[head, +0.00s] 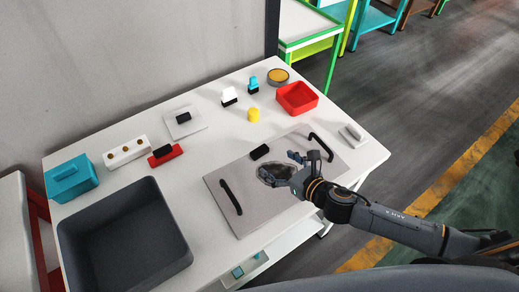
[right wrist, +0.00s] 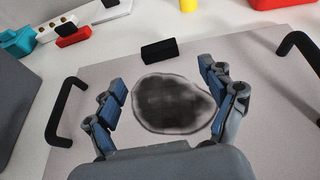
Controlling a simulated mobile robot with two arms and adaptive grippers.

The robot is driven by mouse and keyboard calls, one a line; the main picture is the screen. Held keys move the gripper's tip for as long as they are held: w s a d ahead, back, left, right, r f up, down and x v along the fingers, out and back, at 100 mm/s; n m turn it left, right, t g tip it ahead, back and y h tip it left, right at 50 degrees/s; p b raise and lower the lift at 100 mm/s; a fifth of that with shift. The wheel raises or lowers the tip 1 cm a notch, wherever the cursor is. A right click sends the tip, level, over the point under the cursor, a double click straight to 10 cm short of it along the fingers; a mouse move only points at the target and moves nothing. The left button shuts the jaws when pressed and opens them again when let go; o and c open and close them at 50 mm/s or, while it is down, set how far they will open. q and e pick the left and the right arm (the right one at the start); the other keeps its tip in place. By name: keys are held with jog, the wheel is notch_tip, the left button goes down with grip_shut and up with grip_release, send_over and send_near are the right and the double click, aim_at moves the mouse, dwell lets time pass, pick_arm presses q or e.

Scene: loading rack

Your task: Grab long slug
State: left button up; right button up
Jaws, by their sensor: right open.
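I cannot tell for certain which object is the long slug. A small black block (head: 260,152) lies on the grey board (head: 235,172) with two black handles. It also shows in the right wrist view (right wrist: 158,50), beyond my fingertips. A dark, blotchy rounded patch (right wrist: 172,103) shows on the board between my fingers; whether it is flat or solid is unclear. My right gripper (head: 284,167) is open over the board, its fingers spread either side of that patch in the wrist view (right wrist: 162,82). My left gripper is out of view.
A dark grey bin (head: 95,268) and teal box (head: 70,180) stand at the left. A red bin (head: 297,97), yellow piece (head: 253,115) and round tin (head: 278,76) stand at the back. Other black pieces sit on a white pad (head: 188,128) and red base (head: 168,159).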

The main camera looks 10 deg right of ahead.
aim_at(261, 151)
jog(key=x, duration=0.3)
jog(key=shift+w+a+r, duration=0.1)
jog(key=shift+w, duration=0.1)
jog(key=p+x, duration=0.1)
jog(key=x, duration=0.3)
jog(key=shift+w+a+r+p, duration=0.1)
jog(key=shift+w+r+p, duration=0.1)
jog(key=shift+p, duration=0.2)
jog(key=shift+w+a+f, duration=0.1)
jog(key=shift+w+f, duration=0.1)
jog(key=c, duration=1.3)
jog(key=shift+r, duration=0.1)
